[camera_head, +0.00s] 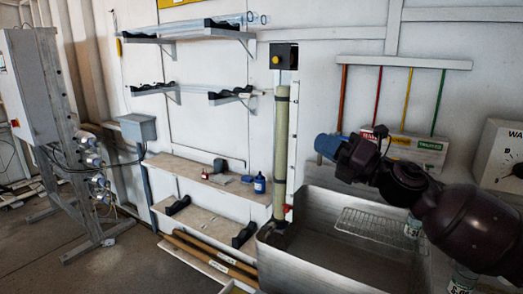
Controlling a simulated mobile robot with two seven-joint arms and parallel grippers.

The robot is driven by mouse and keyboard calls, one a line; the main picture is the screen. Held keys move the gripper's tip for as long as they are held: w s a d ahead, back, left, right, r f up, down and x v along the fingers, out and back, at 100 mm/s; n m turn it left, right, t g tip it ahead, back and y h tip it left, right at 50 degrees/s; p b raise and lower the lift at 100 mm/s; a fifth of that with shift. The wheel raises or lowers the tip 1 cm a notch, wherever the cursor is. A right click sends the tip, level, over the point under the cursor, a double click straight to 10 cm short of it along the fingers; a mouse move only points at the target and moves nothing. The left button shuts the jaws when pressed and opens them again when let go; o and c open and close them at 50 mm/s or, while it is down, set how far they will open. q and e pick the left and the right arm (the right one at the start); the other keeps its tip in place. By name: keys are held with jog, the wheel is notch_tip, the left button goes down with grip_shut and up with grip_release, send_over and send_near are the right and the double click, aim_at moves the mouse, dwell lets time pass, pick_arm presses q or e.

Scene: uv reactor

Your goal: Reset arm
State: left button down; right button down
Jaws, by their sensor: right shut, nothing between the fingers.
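My right arm comes in from the right edge, dark and rounded, and reaches over the metal sink toward the back wall. My right gripper (380,134) is small and dark at the far end of this arm, beside a blue end piece. It is shut and empty, in front of the white sign box on the wall. Its fingers are small and partly hidden by the arm. My left arm and left gripper are out of view.
The steel sink (337,259) with a wire rack (372,228) lies below the arm. A tall greenish tube (281,150) stands on the wall left of it. Shelves (207,180) hold a blue bottle (259,184). A grey frame (72,165) stands at left.

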jog(key=s+d+f+m+t+h, duration=0.2)
jog(key=d+f+m+h, duration=0.15)
jog(key=f+m, duration=0.55)
jog(key=s+d+f+m+t+h, duration=0.1)
jog(key=s+d+f+m+h, duration=0.15)
jog(key=f+m+h, duration=0.45)
jog(key=s+d+f+m+t+h, duration=0.2)
jog(key=f+m, duration=0.9)
jog(key=s+d+f+m+g+h, duration=0.2)
jog(key=s+d+f+m+g, duration=0.1)
jog(key=s+f, duration=0.8)
jog(key=s+d+f+m+g+h, duration=0.2)
jog(key=s+f+m, duration=0.4)
jog(key=s+f, duration=0.6)
jog(key=s+d+h, duration=0.1)
jog(key=s, duration=0.3)
jog(key=shift+s+d+f+g, duration=0.2)
jog(key=shift+s+g, duration=0.1)
jog(key=shift+g, duration=0.1)
